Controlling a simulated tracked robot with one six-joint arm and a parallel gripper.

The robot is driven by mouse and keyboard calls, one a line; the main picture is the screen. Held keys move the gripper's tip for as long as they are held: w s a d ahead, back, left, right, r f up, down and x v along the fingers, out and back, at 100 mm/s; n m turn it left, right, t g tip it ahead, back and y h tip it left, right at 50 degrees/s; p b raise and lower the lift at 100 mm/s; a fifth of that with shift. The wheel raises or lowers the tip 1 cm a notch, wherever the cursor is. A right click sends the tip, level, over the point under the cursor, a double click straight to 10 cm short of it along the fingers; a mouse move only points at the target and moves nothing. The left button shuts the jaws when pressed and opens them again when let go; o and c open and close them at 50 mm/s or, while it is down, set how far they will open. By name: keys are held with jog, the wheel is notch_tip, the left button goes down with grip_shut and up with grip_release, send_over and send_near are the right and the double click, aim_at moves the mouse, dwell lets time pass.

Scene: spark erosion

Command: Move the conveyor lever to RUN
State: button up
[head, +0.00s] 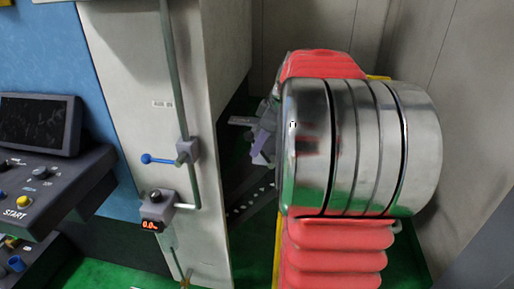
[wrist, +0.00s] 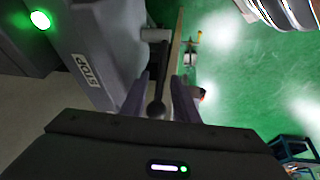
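In the wrist view the conveyor lever (wrist: 157,108) shows as a dark rod with a round black knob. Its rod comes from a grey housing (wrist: 88,38) on the left, which carries a white label reading STOP (wrist: 82,70). My gripper (wrist: 158,82) is open, with one purple finger on each side of the lever. Gaps show between the knob and both fingers. No RUN label is visible. In the head view only a bit of purple, likely my gripper (head: 262,143), shows beside the cabinet, and the lever is hidden there.
A green lamp (wrist: 40,20) glows at the upper left of the wrist view. Green floor (wrist: 230,75) lies open on the right, with a blue frame (wrist: 292,148) low right. In the head view a grey cabinet (head: 140,105) and a control desk (head: 60,180) stand left.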

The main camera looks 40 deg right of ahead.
jog(key=shift+x, duration=0.95)
grip_shut()
